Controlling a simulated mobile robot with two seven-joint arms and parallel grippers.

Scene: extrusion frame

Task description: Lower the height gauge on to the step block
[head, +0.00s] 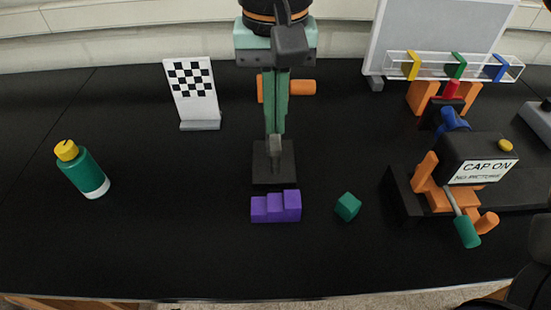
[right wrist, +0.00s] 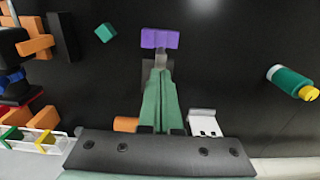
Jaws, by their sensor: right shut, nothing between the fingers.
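The purple step block (head: 276,207) sits on the black table, its steps rising to the right in the head view. It also shows at the top of the right wrist view (right wrist: 160,39). My right gripper (head: 275,145) points down behind it, its green fingers shut and empty. A dark grey flat base (head: 273,175) lies under and behind the fingertips, just behind the step block. An orange piece (head: 302,87) shows beside the fingers. These may be parts of the height gauge, but the fingers hide most of it. I cannot tell whether the fingertips touch it. My left gripper is out of view.
A green cube (head: 348,206) lies right of the step block. A checkered card (head: 193,90) stands behind. An orange and black fixture (head: 470,165) and a clear rack (head: 455,66) fill the right. The table's front is clear.

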